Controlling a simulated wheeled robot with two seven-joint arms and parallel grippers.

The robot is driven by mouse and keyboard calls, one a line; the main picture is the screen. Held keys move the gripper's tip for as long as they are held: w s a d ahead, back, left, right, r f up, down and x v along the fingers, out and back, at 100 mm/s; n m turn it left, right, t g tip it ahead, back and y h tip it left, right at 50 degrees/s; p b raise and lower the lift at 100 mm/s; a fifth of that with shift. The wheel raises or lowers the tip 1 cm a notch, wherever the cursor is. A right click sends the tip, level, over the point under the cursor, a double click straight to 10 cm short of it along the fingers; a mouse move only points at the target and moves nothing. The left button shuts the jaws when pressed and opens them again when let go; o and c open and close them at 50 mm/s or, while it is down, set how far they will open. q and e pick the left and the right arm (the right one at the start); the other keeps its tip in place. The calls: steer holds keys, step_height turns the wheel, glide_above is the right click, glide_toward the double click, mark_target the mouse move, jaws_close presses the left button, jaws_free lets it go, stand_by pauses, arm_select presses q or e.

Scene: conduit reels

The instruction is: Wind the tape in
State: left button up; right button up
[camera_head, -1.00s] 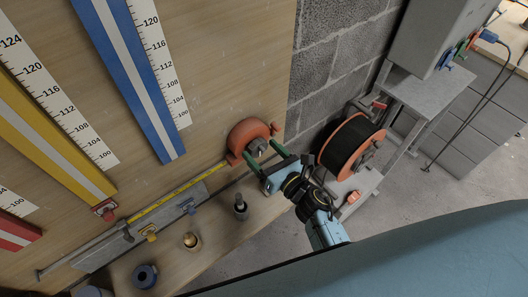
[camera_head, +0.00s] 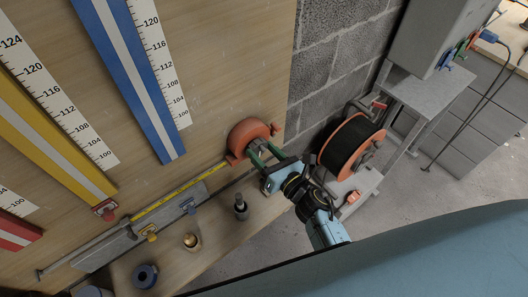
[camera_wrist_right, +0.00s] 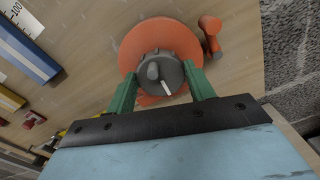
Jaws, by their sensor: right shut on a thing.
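The orange tape reel (camera_head: 243,133) is mounted on the wooden board; it also shows in the right wrist view (camera_wrist_right: 150,37). Its dark grey ribbed hub (camera_wrist_right: 158,70) carries a white mark. My right gripper (camera_head: 258,153) is shut on this hub, with one green finger on each side in the right wrist view. The yellow tape (camera_head: 180,193) runs out from the reel to the lower left, over a grey plate (camera_head: 207,198). My left gripper is not in view.
A small shelf holds a dark post (camera_head: 240,206), a brass fitting (camera_head: 191,240) and a blue ring (camera_head: 145,275). Blue, yellow and red strips with number scales stand on the board. A black cable reel (camera_head: 350,143) stands on the right by the block wall.

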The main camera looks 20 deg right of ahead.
steer(key=m, duration=0.4)
steer(key=m+p, duration=0.1)
steer(key=m, duration=0.6)
steer(key=m+p, duration=0.2)
steer(key=m, duration=0.5)
steer(key=m+p, duration=0.1)
steer(key=m, duration=0.6)
steer(key=shift+f+m+p, duration=0.35)
steer(key=shift+m, duration=0.05)
steer(key=m, duration=0.4)
steer(key=shift+m, duration=0.3)
steer(key=shift+a+f+m+p, duration=0.1)
steer(key=shift+m+p, duration=0.2)
steer(key=shift+m, duration=1.6)
steer(key=o, duration=1)
